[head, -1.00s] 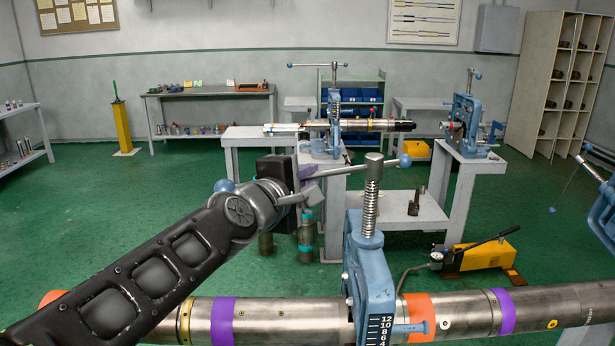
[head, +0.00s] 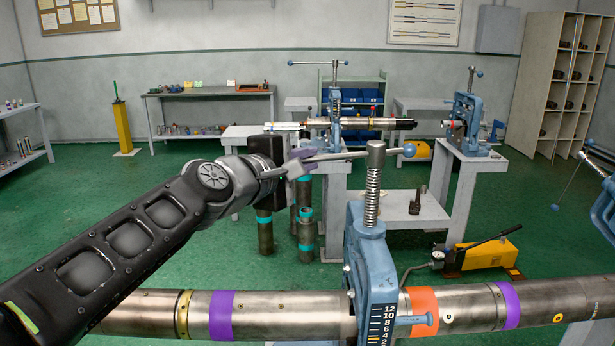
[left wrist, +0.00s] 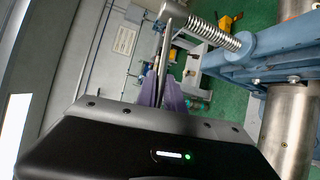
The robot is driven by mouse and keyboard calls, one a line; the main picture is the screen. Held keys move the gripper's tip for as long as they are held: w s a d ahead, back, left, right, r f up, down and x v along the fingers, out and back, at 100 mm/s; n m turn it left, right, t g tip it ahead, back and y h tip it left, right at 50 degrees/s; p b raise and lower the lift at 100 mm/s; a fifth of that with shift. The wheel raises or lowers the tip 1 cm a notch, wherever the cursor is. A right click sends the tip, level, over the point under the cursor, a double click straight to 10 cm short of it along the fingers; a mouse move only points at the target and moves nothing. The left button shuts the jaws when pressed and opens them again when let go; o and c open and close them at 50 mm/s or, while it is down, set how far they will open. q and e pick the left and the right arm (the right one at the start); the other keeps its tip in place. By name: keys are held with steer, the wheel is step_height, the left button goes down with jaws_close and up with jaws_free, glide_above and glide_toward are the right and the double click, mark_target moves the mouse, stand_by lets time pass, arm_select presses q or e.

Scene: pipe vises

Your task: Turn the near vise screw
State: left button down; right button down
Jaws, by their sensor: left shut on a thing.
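The near vise (head: 370,265) is blue and stands upright around a long steel pipe (head: 290,318) with orange and purple bands. Its threaded screw (head: 371,195) rises from the top, with a thin handle bar (head: 350,155) through the head and a blue ball (head: 409,150) at the bar's right end. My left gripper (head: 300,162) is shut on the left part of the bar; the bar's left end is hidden. In the left wrist view the purple fingertips (left wrist: 165,94) close on the bar (left wrist: 163,62), beside the screw (left wrist: 213,33). My right gripper is out of view.
Behind stand a second vise (head: 334,105) holding a pipe and a third vise (head: 465,118) on grey benches. A yellow pump (head: 485,250) and short upright pipes (head: 305,215) are on the green floor. Another blue vise (head: 604,205) shows at the right edge.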

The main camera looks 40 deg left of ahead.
arm_select(q)
steer(key=w+a+m+h+b, duration=0.1)
steer(key=m+h+b, duration=0.1)
steer(key=shift+w+a+h, duration=0.35)
steer(key=shift+a+h, duration=0.05)
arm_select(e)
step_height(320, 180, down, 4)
arm_select(q)
steer(key=c, duration=1.5)
jaws_free()
steer(key=shift+o, duration=0.2)
steer(key=s+r+b, duration=0.1)
steer(key=s, duration=0.6)
steer(key=shift+s+a, duration=0.3)
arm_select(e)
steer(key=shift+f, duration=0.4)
